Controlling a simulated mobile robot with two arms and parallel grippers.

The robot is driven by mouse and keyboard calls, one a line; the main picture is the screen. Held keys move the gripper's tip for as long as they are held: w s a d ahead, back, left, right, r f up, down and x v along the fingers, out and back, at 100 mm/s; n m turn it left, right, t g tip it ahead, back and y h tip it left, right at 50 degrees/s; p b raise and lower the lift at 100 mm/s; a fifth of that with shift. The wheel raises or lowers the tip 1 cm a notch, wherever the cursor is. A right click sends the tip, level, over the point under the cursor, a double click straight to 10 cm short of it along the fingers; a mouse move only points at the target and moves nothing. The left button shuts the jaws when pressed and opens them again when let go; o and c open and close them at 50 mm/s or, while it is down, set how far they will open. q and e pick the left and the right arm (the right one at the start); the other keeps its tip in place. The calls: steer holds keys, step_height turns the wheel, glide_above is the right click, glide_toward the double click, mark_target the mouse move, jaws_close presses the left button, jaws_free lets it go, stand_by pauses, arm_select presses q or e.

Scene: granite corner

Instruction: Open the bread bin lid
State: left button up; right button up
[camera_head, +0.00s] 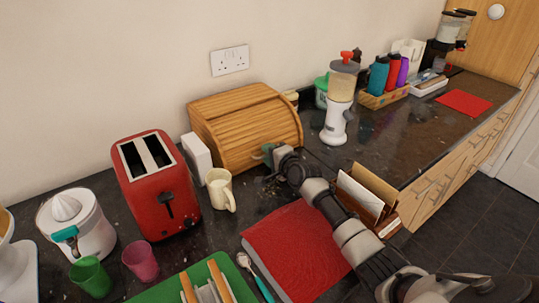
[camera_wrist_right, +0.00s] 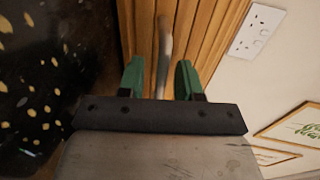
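The wooden bread bin (camera_head: 235,110) with a slatted roll-top lid stands against the wall in the head view. Its lid looks down and closed. The slats (camera_wrist_right: 205,30) also fill the top of the right wrist view. My right gripper (camera_head: 267,152) is at the lower front of the lid, its green fingers (camera_wrist_right: 160,75) spread apart. A thin greyish handle (camera_wrist_right: 164,50) lies between the fingers, with gaps visible beside it. In the head view the gripper hides the handle. My left gripper is not in view.
A cream mug (camera_head: 220,190), a white box (camera_head: 196,158) and a red toaster (camera_head: 157,185) stand left of the bin. A white-based dispenser (camera_head: 338,115) stands right. A red book or folder (camera_head: 295,250) and a letter holder (camera_head: 372,190) lie near my right arm.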

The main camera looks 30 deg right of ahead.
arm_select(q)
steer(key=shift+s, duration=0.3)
arm_select(e)
jaws_close()
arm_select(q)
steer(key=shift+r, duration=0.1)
arm_select(e)
steer(key=shift+r, duration=0.1)
